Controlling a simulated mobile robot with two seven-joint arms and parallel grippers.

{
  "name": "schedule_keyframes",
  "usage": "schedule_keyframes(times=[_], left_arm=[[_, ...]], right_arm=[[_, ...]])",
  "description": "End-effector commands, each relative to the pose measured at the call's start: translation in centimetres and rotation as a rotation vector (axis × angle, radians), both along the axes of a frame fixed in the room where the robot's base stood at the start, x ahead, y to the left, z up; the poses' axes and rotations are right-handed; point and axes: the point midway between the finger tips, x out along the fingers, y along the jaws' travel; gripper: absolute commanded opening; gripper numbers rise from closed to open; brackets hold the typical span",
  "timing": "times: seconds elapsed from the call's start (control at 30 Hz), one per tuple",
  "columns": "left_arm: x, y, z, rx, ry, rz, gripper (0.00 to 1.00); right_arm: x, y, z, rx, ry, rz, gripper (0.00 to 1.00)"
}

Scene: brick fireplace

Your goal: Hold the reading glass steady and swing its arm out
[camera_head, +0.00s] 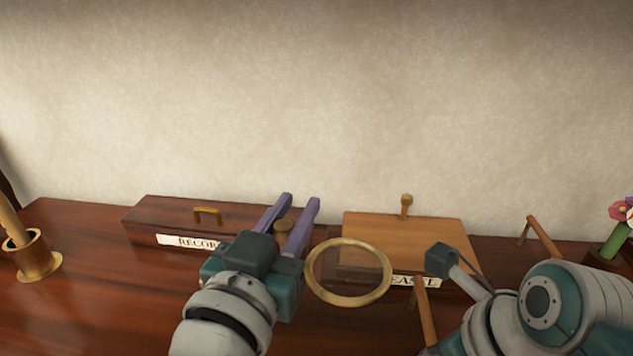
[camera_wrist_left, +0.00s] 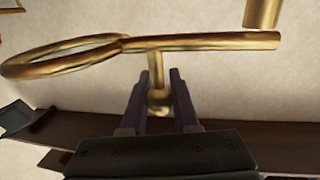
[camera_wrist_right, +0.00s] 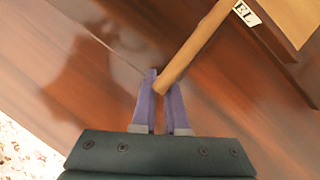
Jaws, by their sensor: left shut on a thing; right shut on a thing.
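The reading glass shows in the head view as a brass ring (camera_head: 349,300) with a clear lens, just right of my left gripper (camera_head: 301,200). In the left wrist view its ring (camera_wrist_left: 60,62) joins a straight brass arm, with a short post and knob below it. My left gripper (camera_wrist_left: 157,82) is shut on that post and knob. A thicker brass cylinder (camera_wrist_left: 263,12) is near the arm's right end. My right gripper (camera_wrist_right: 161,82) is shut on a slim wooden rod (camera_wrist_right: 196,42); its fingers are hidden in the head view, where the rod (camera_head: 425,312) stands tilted.
A dark red box (camera_head: 150,218) labelled RECOR… stands behind my left gripper. A wooden board (camera_head: 405,235) with an EASEL label (camera_head: 428,283) stands right of it. A brass pot (camera_head: 35,262) is far left; flowers (camera_head: 622,210) are far right. The front left tabletop (camera_head: 100,310) is clear.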

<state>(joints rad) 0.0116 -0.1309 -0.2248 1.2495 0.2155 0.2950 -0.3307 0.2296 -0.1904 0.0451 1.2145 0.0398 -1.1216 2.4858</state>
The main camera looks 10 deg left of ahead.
Motion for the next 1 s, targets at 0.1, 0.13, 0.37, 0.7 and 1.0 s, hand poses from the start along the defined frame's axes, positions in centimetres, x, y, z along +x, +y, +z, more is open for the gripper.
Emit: schedule_keyframes(times=[0.1, 0.13, 0.37, 0.7, 1.0], left_arm=[[0.0, -0.1, 0.0, 0.0, 0.001, -0.001, 0.0], [0.0, -0.1, 0.0, 0.0, 0.001, -0.001, 0.0], [0.0, -0.1, 0.0, 0.0, 0.001, -0.001, 0.0], [-0.3, -0.1, 0.1, 0.005, -0.005, -0.049, 0.0], [-1.7, -0.5, 0.1, 0.013, -0.008, -0.251, 0.0]], right_arm=[[0.1, 0.1, 0.1, 0.002, -0.002, 0.0, 0.0], [0.1, 0.1, 0.1, 0.002, -0.002, 0.0, 0.0], [0.1, 0.1, 0.1, 0.002, -0.002, 0.0, 0.0], [0.1, 0.1, 0.1, 0.002, -0.002, 0.0, 0.0], [0.1, 0.1, 0.1, 0.002, -0.002, 0.0, 0.0]])
